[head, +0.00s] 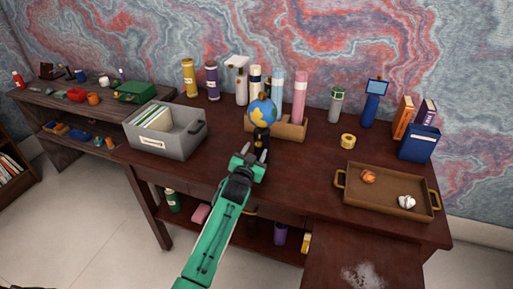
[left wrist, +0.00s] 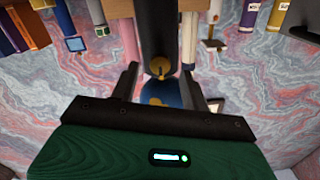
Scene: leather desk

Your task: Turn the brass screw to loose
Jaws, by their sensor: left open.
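A blue and yellow globe (head: 262,112) stands on a black stand (head: 261,138) near the middle of the desk. In the left wrist view, which looks upside down, the dark stand (left wrist: 155,30) comes down from the top edge. The small brass screw (left wrist: 160,68) shows on its end, with the globe (left wrist: 172,94) partly hidden behind. My left gripper (head: 255,152) is in front of the stand and open. In the left wrist view its fingers (left wrist: 160,74) lie on either side of the screw, apart from it. My right gripper is not in view.
A grey file box (head: 172,139) stands left on the dark desk (head: 300,172). A brown holder (head: 291,130) with rolled tubes is right behind the globe. A yellow tape roll (head: 347,141) and a brown tray (head: 385,197) are to the right. The front middle is mostly clear.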

